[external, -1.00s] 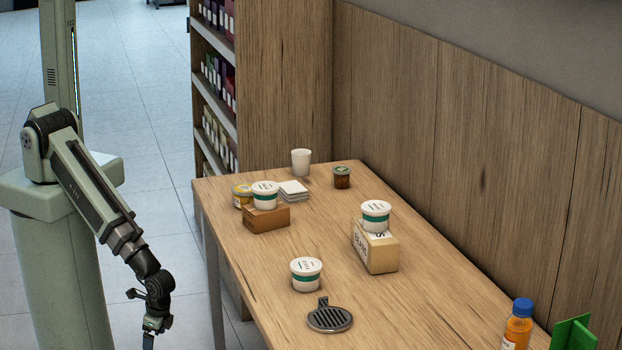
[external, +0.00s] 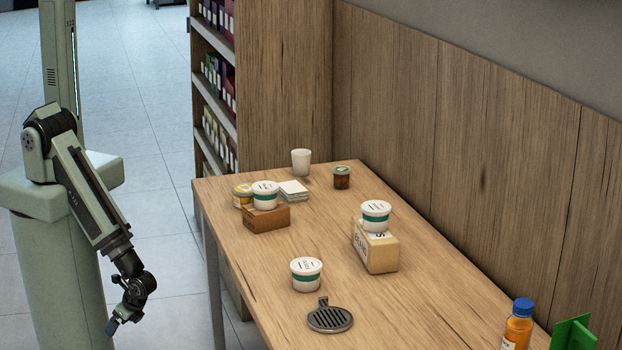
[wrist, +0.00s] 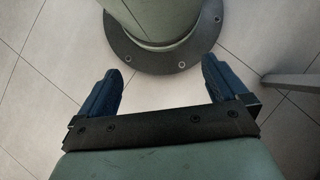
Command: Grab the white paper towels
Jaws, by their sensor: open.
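A small stack of white paper towels (external: 293,190) lies flat near the far left end of the wooden table. It sits right behind a white tub with a green band (external: 265,195), which partly covers its left side. My gripper (external: 111,328) hangs to the left of the table, over the floor and well away from the stack. In the wrist view my gripper (wrist: 163,90) has its two blue fingers wide apart, with only floor and my base between them.
The tub stands on a brown box (external: 267,218) beside a yellow tub (external: 242,196). A white cup (external: 301,162) and a brown jar (external: 342,177) stand behind the stack. Another tub (external: 376,215) tops a beige carton (external: 376,249). A tub (external: 306,274) and black trivet (external: 330,317) are nearer.

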